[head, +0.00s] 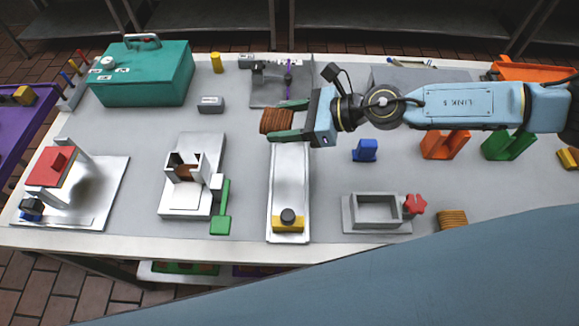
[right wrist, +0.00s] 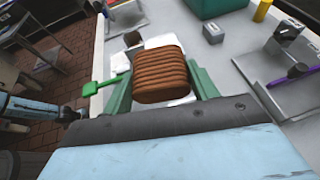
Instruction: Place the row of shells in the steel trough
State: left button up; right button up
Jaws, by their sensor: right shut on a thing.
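The row of shells (head: 277,121) is a brown ribbed block. My right gripper (head: 283,120) is shut on it, with a green finger on each side. In the right wrist view the row (right wrist: 160,75) sits between the two green fingers, ribs across. The steel trough (head: 290,170) is a long narrow pale metal tray running toward the table's near edge. The row shows at the trough's far end; whether it touches the trough I cannot tell. The gripper and row hide that end. My left gripper is not in the head view.
A yellow block with a black knob (head: 288,220) sits at the trough's near end. A white stand (head: 190,180) and green scraper (head: 220,212) are to its left. A grey box fixture (head: 375,212) and blue block (head: 365,150) are to its right. A teal case (head: 145,75) stands far left.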

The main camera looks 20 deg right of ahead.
jog(key=shift+s+d+f+n+g, duration=0.9)
jog(key=shift+f+g, duration=0.2)
jog(key=shift+f, duration=0.6)
jog(key=b, duration=0.1)
send_near(274, 168)
jog(key=shift+y, duration=0.3)
jog(key=x, duration=0.4)
jog(key=shift+w+f, duration=0.15)
jog(key=shift+f, duration=0.35)
jog(key=shift+f, duration=0.1)
jog(key=shift+f+b, duration=0.15)
jog(key=shift+b, duration=0.25)
jog(key=o, duration=1)
jog(key=shift+c, duration=0.2)
jog(key=shift+r, duration=0.2)
